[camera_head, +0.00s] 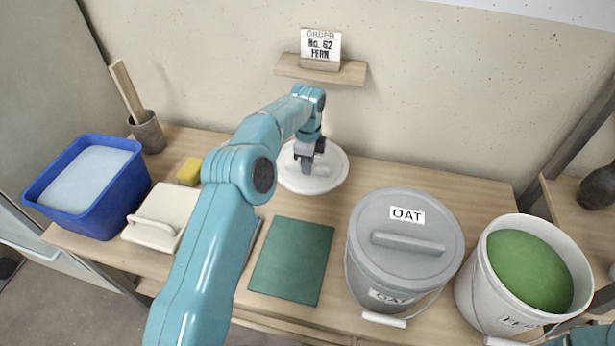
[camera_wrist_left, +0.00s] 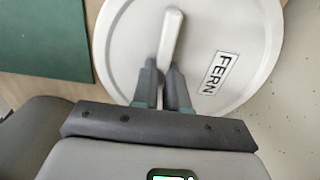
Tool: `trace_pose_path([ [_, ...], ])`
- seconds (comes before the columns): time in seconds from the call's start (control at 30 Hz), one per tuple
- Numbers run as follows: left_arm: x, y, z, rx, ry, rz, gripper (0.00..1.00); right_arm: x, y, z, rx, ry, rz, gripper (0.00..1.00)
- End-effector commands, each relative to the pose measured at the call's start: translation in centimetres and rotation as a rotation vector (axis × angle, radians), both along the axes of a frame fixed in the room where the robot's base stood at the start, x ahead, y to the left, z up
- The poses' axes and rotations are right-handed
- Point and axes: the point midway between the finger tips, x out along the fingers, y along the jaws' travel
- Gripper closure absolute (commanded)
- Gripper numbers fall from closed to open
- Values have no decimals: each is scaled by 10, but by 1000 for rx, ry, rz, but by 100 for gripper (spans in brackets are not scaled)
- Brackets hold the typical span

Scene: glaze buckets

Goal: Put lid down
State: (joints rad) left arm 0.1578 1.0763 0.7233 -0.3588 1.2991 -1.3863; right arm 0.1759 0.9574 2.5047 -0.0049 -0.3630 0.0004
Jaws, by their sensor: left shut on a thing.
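A round white lid (camera_head: 330,180) is at the back of the table, near the wall. In the left wrist view the lid (camera_wrist_left: 130,45) has a bar handle (camera_wrist_left: 172,35) and a label reading FERN. My left gripper (camera_head: 308,165) is shut on the lid's handle from above. I cannot tell whether the lid touches the table. An open white bucket (camera_head: 470,290) of green glaze stands at the right, its label partly visible. A little of my right arm shows at the lower right corner; its gripper is not in view.
A grey bucket with its OAT lid (camera_head: 410,265) stands right of a green mat (camera_head: 290,262). A sign (camera_head: 320,46) reads No. 62 FERN.

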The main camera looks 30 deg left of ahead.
Motion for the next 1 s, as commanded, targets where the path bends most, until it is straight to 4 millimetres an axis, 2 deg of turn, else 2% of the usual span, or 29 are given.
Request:
trace_pose_path([
  [0.1,-1,0,-26,0,4,1,100,0,0,-3,0,0,0,57],
  [0.23,-1,0,-44,0,2,1,100,0,0,-3,0,0,0,57],
  [0.67,0,0,-53,0,0,1,100,0,0,-6,0,0,0,57],
  [0.7,0,0,-52,0,1,1,77,0,0,-5,0,0,0,57],
  [0.77,0,0,-52,0,1,1,61,0,0,-4,0,0,0,57],
  [1.0,0,0,-52,0,1,0,61,0,0,-4,0,0,0,57],
])
